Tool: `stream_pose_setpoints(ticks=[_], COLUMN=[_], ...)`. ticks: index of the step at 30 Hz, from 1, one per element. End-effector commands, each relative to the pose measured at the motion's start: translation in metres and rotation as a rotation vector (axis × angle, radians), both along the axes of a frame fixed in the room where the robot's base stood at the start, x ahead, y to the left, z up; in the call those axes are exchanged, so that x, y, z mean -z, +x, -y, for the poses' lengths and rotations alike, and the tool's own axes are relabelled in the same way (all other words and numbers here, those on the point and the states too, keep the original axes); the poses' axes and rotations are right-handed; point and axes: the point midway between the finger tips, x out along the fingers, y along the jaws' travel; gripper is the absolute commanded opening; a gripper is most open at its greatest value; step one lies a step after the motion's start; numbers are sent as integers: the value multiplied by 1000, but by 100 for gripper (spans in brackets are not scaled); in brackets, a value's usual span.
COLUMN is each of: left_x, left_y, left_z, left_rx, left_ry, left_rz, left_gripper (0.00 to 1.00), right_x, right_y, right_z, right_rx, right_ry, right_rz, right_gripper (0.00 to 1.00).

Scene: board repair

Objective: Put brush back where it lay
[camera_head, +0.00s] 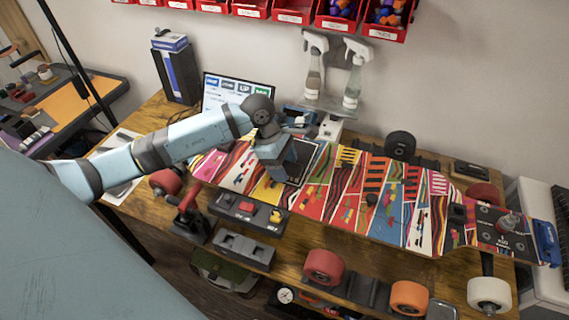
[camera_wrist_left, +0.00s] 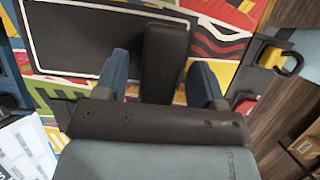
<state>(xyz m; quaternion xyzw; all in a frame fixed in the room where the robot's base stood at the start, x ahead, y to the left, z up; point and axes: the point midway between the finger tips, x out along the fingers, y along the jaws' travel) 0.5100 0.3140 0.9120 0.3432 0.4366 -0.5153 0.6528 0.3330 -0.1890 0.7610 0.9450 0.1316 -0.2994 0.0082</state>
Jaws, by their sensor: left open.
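My left gripper (camera_head: 284,172) is low over the patterned board (camera_head: 340,185), beside a black rectangular pad (camera_head: 306,163). In the left wrist view the blue fingers of my left gripper (camera_wrist_left: 161,85) are apart. A dark grey block (camera_wrist_left: 165,58) lies between them and overlaps the black pad (camera_wrist_left: 90,38); it may be the brush, but its bristles do not show. I cannot tell whether it touches either finger. In the head view my gripper hides this block. My right gripper is in neither view.
A black holder (camera_head: 247,213) with red and yellow items stands at the board's front edge. Two spray bottles (camera_head: 353,75) and a screen (camera_head: 238,90) stand behind. A blue item (camera_head: 546,243) is at the far right.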

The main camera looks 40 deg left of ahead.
Motion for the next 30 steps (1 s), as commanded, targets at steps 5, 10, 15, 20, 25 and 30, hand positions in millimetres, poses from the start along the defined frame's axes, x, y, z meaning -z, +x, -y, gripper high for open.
stream_pose_setpoints(ticks=[5, 10, 15, 20, 25, 30], left_x=[-30, -65, -93, -107, -110, -110], left_y=[-2, -5, -8, -10, -10, -10], left_z=[-13, -27, -38, -44, -45, -45], left_rx=[0, 0, -1, -1, -1, -1], left_ry=[5, 4, 3, 2, 0, 0], left_rz=[7, 5, 3, 2, 2, 2], left_gripper=[63, 63, 63, 63, 63, 63], right_x=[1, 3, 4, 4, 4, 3], right_y=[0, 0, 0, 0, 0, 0], right_z=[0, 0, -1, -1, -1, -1], right_rx=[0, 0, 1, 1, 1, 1], right_ry=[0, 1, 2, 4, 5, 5], right_rz=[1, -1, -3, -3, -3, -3], right_gripper=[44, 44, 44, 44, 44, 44])
